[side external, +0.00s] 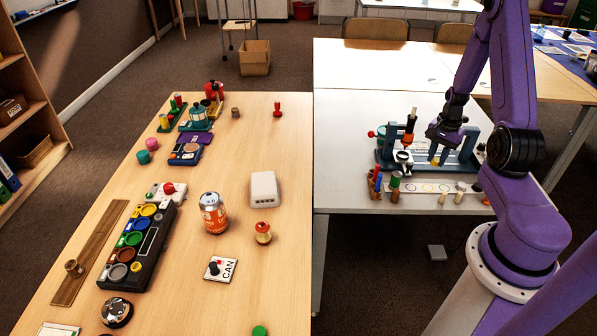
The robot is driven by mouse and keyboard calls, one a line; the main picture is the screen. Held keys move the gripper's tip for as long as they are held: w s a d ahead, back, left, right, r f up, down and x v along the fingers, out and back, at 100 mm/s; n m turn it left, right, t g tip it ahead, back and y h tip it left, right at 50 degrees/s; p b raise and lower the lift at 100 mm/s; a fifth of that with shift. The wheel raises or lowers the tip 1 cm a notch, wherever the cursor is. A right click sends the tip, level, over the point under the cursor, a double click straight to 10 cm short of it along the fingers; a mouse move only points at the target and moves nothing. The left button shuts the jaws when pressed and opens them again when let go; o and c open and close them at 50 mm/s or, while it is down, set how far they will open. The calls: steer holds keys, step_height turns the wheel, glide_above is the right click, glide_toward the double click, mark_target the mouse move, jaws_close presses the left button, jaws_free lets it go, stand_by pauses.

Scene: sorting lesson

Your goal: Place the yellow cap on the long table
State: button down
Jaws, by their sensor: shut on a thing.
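My gripper (437,150) is over the white table on the right, pointing down in front of a blue-grey fixture (467,150). It is shut on a small yellow piece, which looks like the yellow cap (435,161), low at the fixture. The cap is small here, and I cannot tell whether it touches the fixture. The long table (285,150) is the light wood one on the left, and it is apart from my gripper.
Small bottles and pegs stand along the white table's front (335,203).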

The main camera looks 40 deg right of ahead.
steer(key=w+a+n, duration=0.3)
steer(key=w+a, duration=0.2)
steer(key=a, duration=0.6)
steer(key=w+a+r+n, duration=0.1)
steer(key=w+a+n, duration=0.25)
steer(key=a, duration=0.65)
steer(key=w+a+n, duration=0.3)
steer(key=w+a, duration=0.2)
steer(key=a, duration=0.6)
steer(key=s+a+r+n, duration=0.1)
steer(key=s+a+n, duration=0.25)
steer(key=a, duration=0.65)
steer(key=s+a+n, duration=0.3)
steer(key=s+a, duration=0.2)
steer(key=a, duration=0.5)
steer(key=s+a+r+n, duration=0.1)
steer(key=s+a+n, duration=0.25)
steer(key=a, duration=0.65)
glide_above(219, 315)
steer(key=shift+m, duration=0.25)
steer(key=f, duration=0.9)
steer(key=shift+s+d+f, duration=0.1)
steer(key=shift+s+d, duration=0.15)
steer(key=shift+s, duration=0.05)
steer(key=shift+w+a+f, duration=0.3)
steer(key=shift+w+f, duration=0.05)
steer(key=shift+f, duration=1.65)
steer(key=shift+f, duration=0.15)
